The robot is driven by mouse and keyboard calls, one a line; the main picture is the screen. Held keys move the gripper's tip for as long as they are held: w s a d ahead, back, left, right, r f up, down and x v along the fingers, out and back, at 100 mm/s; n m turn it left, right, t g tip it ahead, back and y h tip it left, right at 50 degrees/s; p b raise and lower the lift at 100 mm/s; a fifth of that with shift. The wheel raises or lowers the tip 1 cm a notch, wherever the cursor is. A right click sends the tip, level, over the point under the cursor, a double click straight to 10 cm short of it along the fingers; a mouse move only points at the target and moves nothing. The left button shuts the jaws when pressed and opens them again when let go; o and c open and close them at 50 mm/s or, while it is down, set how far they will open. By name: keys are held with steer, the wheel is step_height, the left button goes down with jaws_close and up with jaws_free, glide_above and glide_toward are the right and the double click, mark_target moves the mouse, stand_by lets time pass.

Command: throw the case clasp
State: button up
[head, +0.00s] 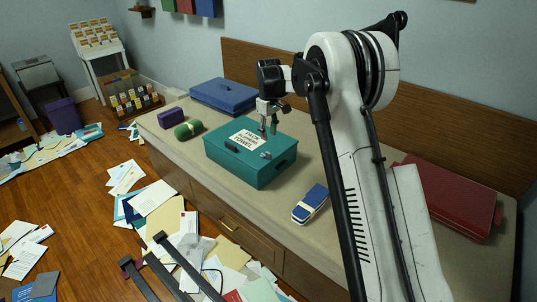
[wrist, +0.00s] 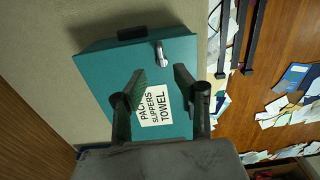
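The teal case (head: 225,154) sits closed on the counter with a white label reading "pack slippers towel". Its metal clasp (head: 266,155) is on the lid near the handle side. In the wrist view the clasp (wrist: 160,53) lies beyond the fingertips, near the edge of the case (wrist: 105,62). I cannot tell from this whether the clasp is latched. My gripper (head: 268,128) is above the case lid, pointing down. In the wrist view its two fingers (wrist: 160,78) are apart with nothing between them, over the label side of the clasp.
A blue case (head: 224,95), a purple box (head: 171,119) and a green roll (head: 188,130) stand on the counter to the left. A blue-and-white item (head: 310,204) lies in front of the case. A red case (head: 449,196) is at the right. Papers litter the floor.

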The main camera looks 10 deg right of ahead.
mark_target(266, 154)
step_height(266, 154, down, 10)
steer(key=shift+r+b, duration=0.25)
steer(key=shift+b, duration=0.8)
jaws_close()
